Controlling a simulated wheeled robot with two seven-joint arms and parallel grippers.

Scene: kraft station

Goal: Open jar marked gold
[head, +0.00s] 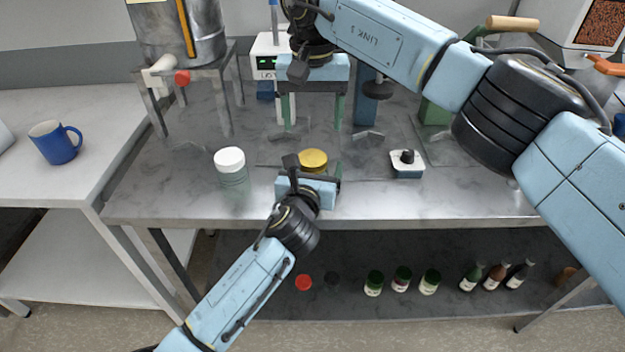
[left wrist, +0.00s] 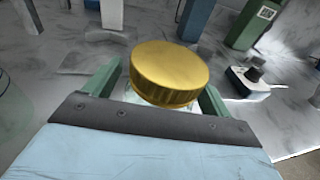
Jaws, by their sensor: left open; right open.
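A glass jar with a gold lid (head: 313,160) stands on the steel table, partly hidden behind my left gripper (head: 310,178). In the left wrist view the gold lid (left wrist: 168,74) sits on the jar, between the two green fingers of my left gripper (left wrist: 160,88). That gripper is open around the jar; whether a finger touches it I cannot tell. My right gripper (head: 313,105) is open and empty, fingers pointing down, above and behind the jar. A second jar with a white lid (head: 229,159) stands to the left.
A small device with a black knob (head: 407,161) sits right of the gold-lidded jar. A metal pot on a stand (head: 183,35) is at the back left. A blue mug (head: 55,142) is on the left counter. Several bottles (head: 430,282) stand on the lower shelf. The table's front right is clear.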

